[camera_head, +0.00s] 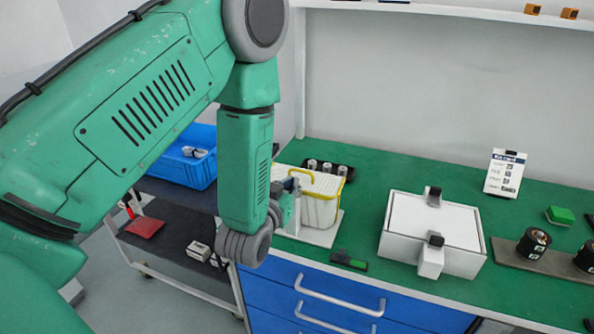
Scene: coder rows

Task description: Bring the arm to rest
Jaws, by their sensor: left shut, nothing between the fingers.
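My left arm comes in from the left, green with grey joints, and bends down at the front edge of the green bench. My left gripper (288,200) is at the wrist's far side, in front of the white basket with the yellow rim (320,208). It is small in view and partly hidden by my forearm. Its fingers are shut with nothing held. I cannot tell whether it touches the basket. My right gripper is not in view.
A white box with black clamps (408,218) stands mid-bench. Black spools (533,243) and a sign card (505,173) are at the right. A black-green tool (349,261) lies near the front edge. A cart with a blue crate (185,165) stands left. A shelf runs above.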

